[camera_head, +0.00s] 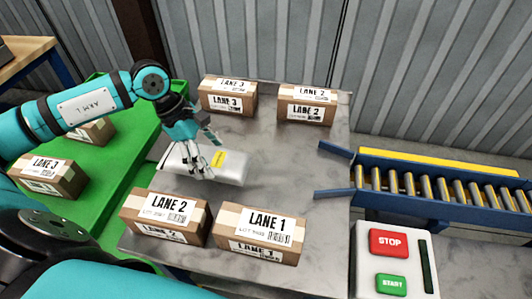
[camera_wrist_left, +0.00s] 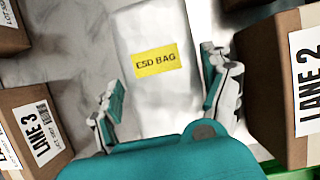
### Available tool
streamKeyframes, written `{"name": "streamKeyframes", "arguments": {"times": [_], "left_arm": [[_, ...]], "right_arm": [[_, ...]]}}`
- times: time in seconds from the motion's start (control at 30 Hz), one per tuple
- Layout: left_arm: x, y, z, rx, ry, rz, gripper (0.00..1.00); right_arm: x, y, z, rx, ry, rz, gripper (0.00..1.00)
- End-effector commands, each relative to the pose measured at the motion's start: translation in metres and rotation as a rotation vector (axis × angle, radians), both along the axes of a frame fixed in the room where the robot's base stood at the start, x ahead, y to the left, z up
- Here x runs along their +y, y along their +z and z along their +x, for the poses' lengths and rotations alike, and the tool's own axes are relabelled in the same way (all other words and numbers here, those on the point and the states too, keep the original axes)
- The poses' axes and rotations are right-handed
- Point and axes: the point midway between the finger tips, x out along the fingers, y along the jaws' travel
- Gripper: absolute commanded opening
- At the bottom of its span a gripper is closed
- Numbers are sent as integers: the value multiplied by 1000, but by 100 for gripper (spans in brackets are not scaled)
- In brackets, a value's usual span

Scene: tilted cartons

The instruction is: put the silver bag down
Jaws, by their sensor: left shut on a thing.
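The silver bag (camera_head: 228,171) with a yellow label is at the left part of the grey marbled table (camera_head: 285,160). In the left wrist view the bag (camera_wrist_left: 155,100) lies flat-side up, its yellow label reading "ESD BAG". My left gripper (camera_head: 205,170) points down and is shut on the bag, with a finger (camera_wrist_left: 112,105) at each side of it. The bag is at or just above the tabletop; I cannot tell whether it touches. The fingers hide part of the bag in the head view. My right gripper is not in view.
Cartons for lane 3 (camera_head: 227,102) and lane 2 (camera_head: 306,107) stand at the back, lane 2 (camera_head: 150,232) and lane 1 (camera_head: 240,246) at the front. A roller conveyor (camera_head: 425,190) and a stop/start box (camera_head: 365,272) are right. The table's middle is clear.

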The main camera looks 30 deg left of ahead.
Motion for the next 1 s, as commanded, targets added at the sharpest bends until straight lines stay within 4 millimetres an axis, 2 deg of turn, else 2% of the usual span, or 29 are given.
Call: {"name": "streamKeyframes", "arguments": {"times": [0.3,0.5,0.6,0.83,1.0], "left_arm": [[-58,1,47,-5,-4,-9,46],[-97,-5,79,-3,-3,-6,46],[-110,-9,91,-2,-1,-4,46],[-119,-16,99,0,1,-1,46],[-119,-38,97,3,1,-2,46]], "right_arm": [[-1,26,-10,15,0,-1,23],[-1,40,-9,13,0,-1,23],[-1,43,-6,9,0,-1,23],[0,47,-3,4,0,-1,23],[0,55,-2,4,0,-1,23]]}}
